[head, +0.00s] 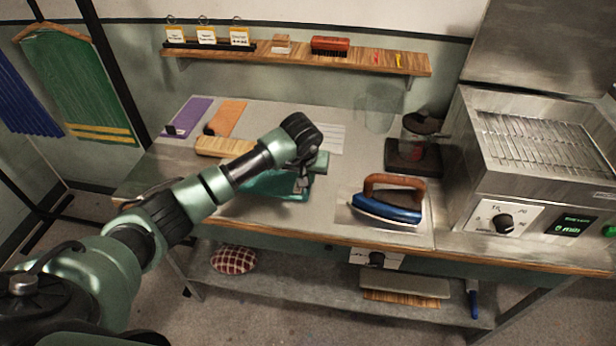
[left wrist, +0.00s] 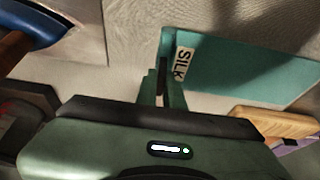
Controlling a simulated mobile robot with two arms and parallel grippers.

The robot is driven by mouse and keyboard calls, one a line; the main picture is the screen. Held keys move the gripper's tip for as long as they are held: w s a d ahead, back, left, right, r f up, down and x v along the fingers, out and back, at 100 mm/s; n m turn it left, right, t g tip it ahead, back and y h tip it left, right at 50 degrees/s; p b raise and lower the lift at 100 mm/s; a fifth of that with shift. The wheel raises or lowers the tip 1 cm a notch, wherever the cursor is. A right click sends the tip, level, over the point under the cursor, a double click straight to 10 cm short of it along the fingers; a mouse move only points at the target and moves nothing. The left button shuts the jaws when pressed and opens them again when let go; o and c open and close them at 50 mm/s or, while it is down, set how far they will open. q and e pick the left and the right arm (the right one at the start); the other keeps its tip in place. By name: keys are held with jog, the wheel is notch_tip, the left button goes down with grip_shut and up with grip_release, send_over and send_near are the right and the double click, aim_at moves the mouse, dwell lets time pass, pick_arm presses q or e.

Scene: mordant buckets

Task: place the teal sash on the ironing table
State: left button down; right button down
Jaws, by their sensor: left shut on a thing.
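The teal sash (head: 268,187) is at the middle of the grey ironing table (head: 345,111), partly hidden behind my left arm. In the left wrist view the sash (left wrist: 240,68) is a flat teal strip with a white "SILK" label near its end. My left gripper (head: 302,186) is over the table and shut on the labelled end of the sash. Its fingers (left wrist: 162,88) also show in the left wrist view, against that end. I cannot tell whether the sash touches the table or hangs just above it. My right gripper is not in view.
A blue iron (head: 388,207) with a brown handle stands right of the sash. Purple (head: 190,117) and orange (head: 227,118) cloths and a wooden block (head: 224,147) lie to the left. A glass jar (head: 380,108) and a metal grill unit (head: 540,150) are at the right.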

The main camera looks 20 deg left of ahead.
pick_arm(q)
jog(key=shift+f, duration=0.75)
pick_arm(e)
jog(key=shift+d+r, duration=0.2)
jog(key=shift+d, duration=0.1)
pick_arm(q)
jog(key=shift+f, duration=0.2)
jog(key=c, duration=1.5)
grip_release()
jog(key=shift+c, duration=0.2)
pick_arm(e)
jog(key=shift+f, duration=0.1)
pick_arm(q)
jog(key=shift+r, duration=0.1)
